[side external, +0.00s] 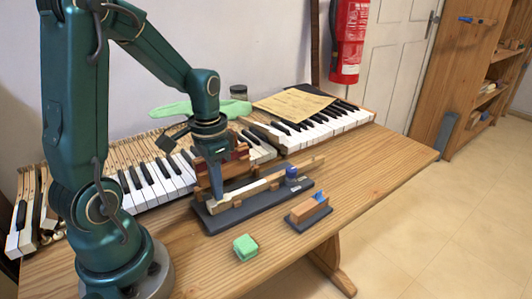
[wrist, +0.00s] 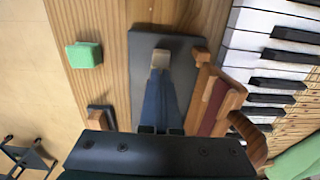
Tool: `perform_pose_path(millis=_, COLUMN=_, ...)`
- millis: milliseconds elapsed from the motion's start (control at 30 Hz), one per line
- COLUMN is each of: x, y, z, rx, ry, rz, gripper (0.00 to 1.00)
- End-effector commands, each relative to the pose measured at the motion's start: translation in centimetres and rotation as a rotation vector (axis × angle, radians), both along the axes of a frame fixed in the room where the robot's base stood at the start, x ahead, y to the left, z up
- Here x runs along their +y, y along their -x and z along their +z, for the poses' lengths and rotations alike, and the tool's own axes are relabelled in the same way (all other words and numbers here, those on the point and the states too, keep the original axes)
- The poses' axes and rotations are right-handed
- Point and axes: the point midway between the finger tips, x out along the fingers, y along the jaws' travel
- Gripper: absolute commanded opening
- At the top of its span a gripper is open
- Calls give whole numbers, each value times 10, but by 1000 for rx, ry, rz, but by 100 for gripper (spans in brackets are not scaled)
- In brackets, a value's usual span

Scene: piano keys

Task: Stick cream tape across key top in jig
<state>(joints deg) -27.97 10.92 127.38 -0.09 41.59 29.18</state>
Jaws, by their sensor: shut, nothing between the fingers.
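The jig (side external: 207,225) is a long dark grey base on the wooden bench, also in the wrist view (wrist: 142,44). A long wooden key (side external: 262,184) lies along it, and its pale cream front end (side external: 219,205) also shows in the wrist view (wrist: 160,59). I cannot tell cream tape from the key top there. My gripper (side external: 216,197) points down over this front part with its blue-grey fingers shut and empty. In the wrist view the fingertips (wrist: 160,72) sit at the cream end; whether they touch it is unclear. The fingers hide the key behind them.
A wooden block with red strips (side external: 238,165) stands close behind my gripper. A blue knob (side external: 291,172) is at the jig's far end. A small wooden holder with blue (side external: 308,208) and a green block (side external: 245,247) lie in front. Piano keyboards (side external: 320,130) fill the back.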

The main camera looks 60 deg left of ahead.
Motion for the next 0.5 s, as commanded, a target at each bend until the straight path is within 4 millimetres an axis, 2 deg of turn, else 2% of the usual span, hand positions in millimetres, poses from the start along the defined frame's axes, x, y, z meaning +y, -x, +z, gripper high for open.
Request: perform_pose_path(millis=500, x=0, y=0, z=-4, rx=1, ry=0, rz=0, gripper=0)
